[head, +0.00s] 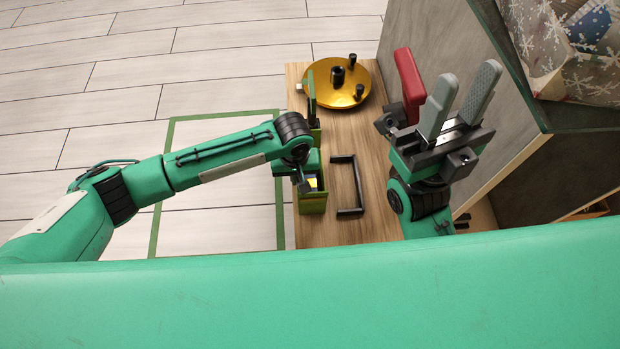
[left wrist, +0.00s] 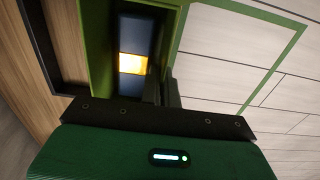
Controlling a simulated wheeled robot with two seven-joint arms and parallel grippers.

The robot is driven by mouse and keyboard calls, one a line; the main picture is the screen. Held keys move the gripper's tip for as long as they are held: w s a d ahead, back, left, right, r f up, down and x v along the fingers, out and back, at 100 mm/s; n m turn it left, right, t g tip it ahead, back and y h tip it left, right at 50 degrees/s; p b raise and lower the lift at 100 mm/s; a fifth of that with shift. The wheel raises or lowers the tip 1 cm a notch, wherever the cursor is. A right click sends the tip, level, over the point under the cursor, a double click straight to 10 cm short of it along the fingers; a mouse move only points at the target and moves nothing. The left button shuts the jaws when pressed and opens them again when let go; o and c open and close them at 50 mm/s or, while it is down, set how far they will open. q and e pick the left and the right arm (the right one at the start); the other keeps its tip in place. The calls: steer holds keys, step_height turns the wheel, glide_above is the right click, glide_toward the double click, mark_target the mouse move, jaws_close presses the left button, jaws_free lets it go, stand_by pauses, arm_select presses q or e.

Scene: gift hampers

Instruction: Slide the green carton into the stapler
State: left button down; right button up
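The green carton (head: 312,205) stands at the left edge of the wooden table, its open top showing dark contents with a yellow patch. In the left wrist view the carton (left wrist: 101,45) fills the upper middle. My left gripper (head: 304,184) is at the carton's left rim, its dark fingers (left wrist: 165,92) close on either side of that wall. The gripper partly hides the carton. A red, stapler-like object (head: 409,84) stands behind my right gripper, its lower part hidden. My right gripper (head: 457,100) is raised, its two grey fingers apart with nothing between them.
A black U-shaped bracket (head: 346,185) lies right of the carton. A gold disc (head: 337,96) with black posts is at the table's far end. An upright green piece (head: 311,95) stands at the left edge. A grey cabinet (head: 560,175) borders the right side.

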mark_target(316, 182)
arm_select(q)
steer(key=shift+d, duration=0.1)
stand_by(0.3)
steer(key=shift+d+r+p, duration=0.1)
steer(key=shift+d+p, duration=0.25)
steer(key=shift+p, duration=0.05)
steer(key=shift+d+p, duration=0.8)
steer(key=shift+d, duration=0.5)
steer(key=shift+d, duration=0.15)
steer(key=shift+d+p, duration=0.45)
steer(key=shift+d, duration=0.2)
steer(key=shift+d+p, duration=0.4)
steer(key=shift+d, duration=0.55)
steer(key=shift+d, duration=0.15)
steer(key=shift+d, duration=0.9)
